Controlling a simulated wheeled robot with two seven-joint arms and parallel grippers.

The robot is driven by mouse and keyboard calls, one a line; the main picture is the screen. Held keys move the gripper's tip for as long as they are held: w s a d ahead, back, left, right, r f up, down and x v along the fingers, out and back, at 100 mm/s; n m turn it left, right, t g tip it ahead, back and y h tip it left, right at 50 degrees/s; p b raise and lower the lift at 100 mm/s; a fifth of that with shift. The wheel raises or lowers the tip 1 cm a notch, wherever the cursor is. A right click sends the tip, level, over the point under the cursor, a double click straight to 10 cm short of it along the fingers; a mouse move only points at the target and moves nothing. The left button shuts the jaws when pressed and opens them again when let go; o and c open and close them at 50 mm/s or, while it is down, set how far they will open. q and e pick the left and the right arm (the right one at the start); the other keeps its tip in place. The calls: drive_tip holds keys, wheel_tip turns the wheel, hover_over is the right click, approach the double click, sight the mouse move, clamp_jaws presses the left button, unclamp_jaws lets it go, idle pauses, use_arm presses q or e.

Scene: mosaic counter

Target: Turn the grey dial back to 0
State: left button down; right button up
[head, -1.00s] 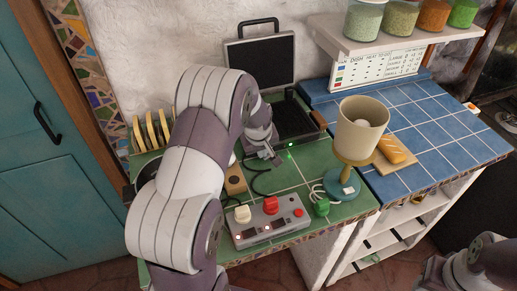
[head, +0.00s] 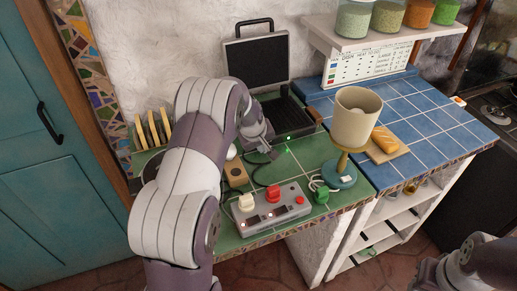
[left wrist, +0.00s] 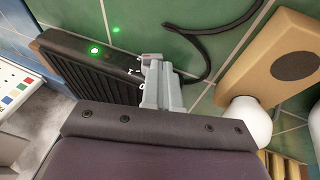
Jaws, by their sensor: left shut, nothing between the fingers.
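The black contact grill (head: 291,120) stands open at the back of the green counter, a green light lit on its front edge. It also shows in the left wrist view (left wrist: 85,68), with small white marks beside my fingers. My left gripper (head: 270,152) is at the grill's front edge, fingers shut with nothing between them. In the left wrist view its grey fingers (left wrist: 160,82) cover the spot by the marks. I cannot clearly tell the grey dial from the fingers there, and its setting is hidden. My right arm shows at the lower right, its gripper out of view.
A grey control box (head: 270,211) with red and cream knobs stands at the counter's front. A lamp (head: 354,125) stands to the right, near bread on a board (head: 388,150). A wooden block (head: 236,174) and a black cable lie close to my left gripper.

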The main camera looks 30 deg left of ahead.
sight(259, 157)
use_arm(q)
drive_tip(key=shift+s+f, duration=0.15)
drive_tip(key=shift+f, duration=0.15)
drive_tip(key=shift+s+f+b, duration=0.25)
drive_tip(key=shift+f+b, duration=0.05)
drive_tip(key=shift+w+a+f, duration=0.2)
drive_tip(key=shift+a+f, duration=0.15)
drive_tip(key=shift+f, duration=0.05)
drive_tip(key=shift+s+f+b, duration=0.15)
drive_tip(key=shift+s+b, duration=0.05)
drive_tip(key=shift+b, duration=0.35)
drive_tip(key=shift+a+f, duration=0.2)
drive_tip(key=shift+f, duration=0.1)
drive_tip(key=shift+b, duration=0.3)
